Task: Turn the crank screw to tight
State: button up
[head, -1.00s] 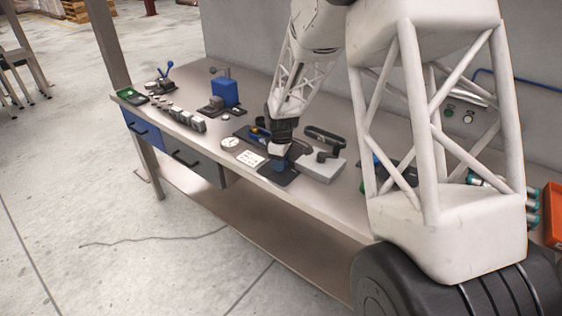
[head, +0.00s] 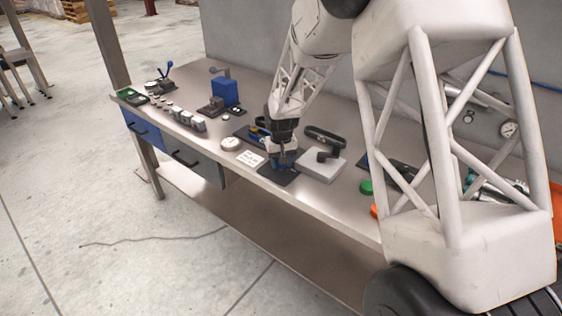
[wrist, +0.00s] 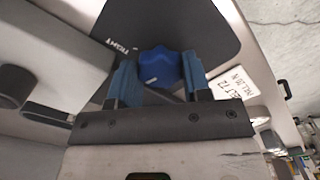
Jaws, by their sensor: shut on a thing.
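The crank screw shows a blue lobed knob (wrist: 160,68) with a pale mark in the wrist view. It stands on a dark plate (wrist: 185,22) printed with the word TIGHT near its left edge. My gripper (wrist: 159,80) is shut on the knob, with one blue finger on each side of it. In the head view my gripper (head: 282,164) points down over the dark plate (head: 277,176) near the bench's front edge and hides most of the knob. The base of the screw is hidden.
A grey block (head: 322,169) with a black handle stands just right of the plate. A white card (head: 250,159) and a round white gauge (head: 231,143) lie to the left. Farther left are a blue device (head: 225,93) and several small blocks. The bench (head: 240,200) front edge is close.

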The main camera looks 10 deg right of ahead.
jog(key=m, duration=0.4)
jog(key=shift+m, duration=0.4)
jog(key=m, duration=0.4)
jog(key=shift+m, duration=0.4)
jog(key=o, duration=0.9)
notch_tip(320, 180, up, 7)
jog(key=shift+r, duration=0.4)
